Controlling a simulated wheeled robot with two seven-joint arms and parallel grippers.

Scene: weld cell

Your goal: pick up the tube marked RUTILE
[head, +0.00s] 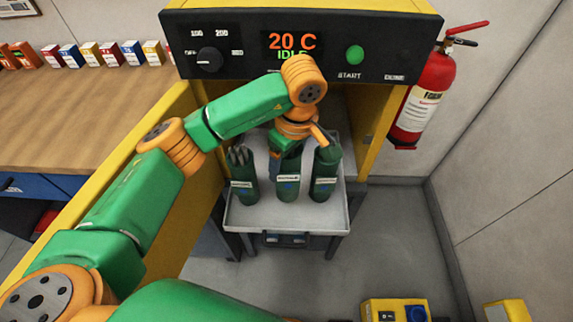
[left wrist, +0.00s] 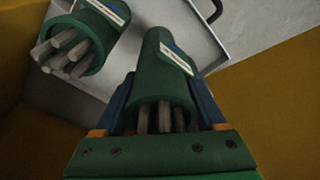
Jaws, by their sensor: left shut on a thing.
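Three green tubes stand in a row on a pale grey tray (head: 250,216). The middle tube (head: 288,187) has a white label that seems to read RUTILE. My left gripper (head: 287,158) comes down over it and is shut on it, with its wrist hiding the top. In the left wrist view, the gripper (left wrist: 165,98) has one blue finger on each side of this tube (left wrist: 160,80), with grey rods showing in its mouth. The tube looks upright; whether it touches the tray I cannot tell. My right gripper is out of view.
The left tube (head: 243,180) holds grey rods and stands close by; the right tube (head: 325,175) is also close, its label unclear. Yellow oven walls (head: 374,130) flank the tray, under a black control panel (head: 330,50). A fire extinguisher (head: 420,95) hangs at right.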

